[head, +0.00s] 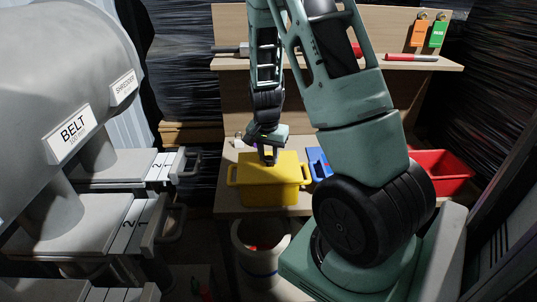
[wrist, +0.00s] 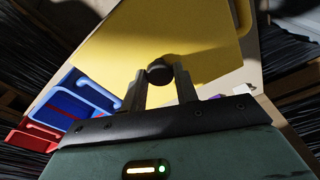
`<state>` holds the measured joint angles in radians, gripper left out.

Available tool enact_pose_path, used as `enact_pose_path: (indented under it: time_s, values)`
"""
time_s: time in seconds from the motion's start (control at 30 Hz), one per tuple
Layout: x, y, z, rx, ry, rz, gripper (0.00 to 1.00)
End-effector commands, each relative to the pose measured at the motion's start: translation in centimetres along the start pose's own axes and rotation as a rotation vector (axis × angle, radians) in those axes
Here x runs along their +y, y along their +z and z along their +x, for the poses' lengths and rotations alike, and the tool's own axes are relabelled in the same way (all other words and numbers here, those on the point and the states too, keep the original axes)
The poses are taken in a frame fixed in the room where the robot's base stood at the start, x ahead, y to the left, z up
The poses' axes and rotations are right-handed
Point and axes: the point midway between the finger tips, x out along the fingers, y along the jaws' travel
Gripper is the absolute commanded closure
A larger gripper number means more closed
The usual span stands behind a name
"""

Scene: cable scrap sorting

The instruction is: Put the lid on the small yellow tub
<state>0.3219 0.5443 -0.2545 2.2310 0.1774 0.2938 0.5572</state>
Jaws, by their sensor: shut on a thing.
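The yellow tub (head: 272,193) stands on the workbench, with a handle on each side. Its flat yellow lid (head: 285,163) lies over the top of the tub; I cannot tell whether it is fully seated. In the wrist view the lid (wrist: 150,40) fills the upper middle and has a round dark knob (wrist: 159,72). My gripper (head: 268,158) is above the lid, pointing down. In the wrist view my gripper (wrist: 160,80) has its two fingers closed around the knob. The lid hides the inside of the tub.
A blue bin (head: 318,162) stands right of the tub, and a red bin (head: 444,170) stands farther right, partly behind my arm. A white bucket (head: 262,262) is below the bench front. A shelf (head: 400,65) runs behind. Belt machinery (head: 75,135) with drawers fills the left.

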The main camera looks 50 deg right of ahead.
Motion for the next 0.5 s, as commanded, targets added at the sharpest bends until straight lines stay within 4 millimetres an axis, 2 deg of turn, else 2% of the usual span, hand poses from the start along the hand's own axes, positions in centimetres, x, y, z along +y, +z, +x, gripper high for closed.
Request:
enact_pose_path:
  time_s: [0.2,0.23,0.3,0.33,0.5]
  values:
    - [0.0,0.0,0.0,0.0,0.0,0.0,0.94]
    - [0.0,0.0,0.0,0.0,0.0,0.0,0.68]
    - [0.0,0.0,0.0,0.0,0.0,0.0,0.48]
    - [0.0,0.0,0.0,0.0,0.0,0.0,0.45]
    - [0.0,0.0,0.0,0.0,0.0,0.0,0.45]
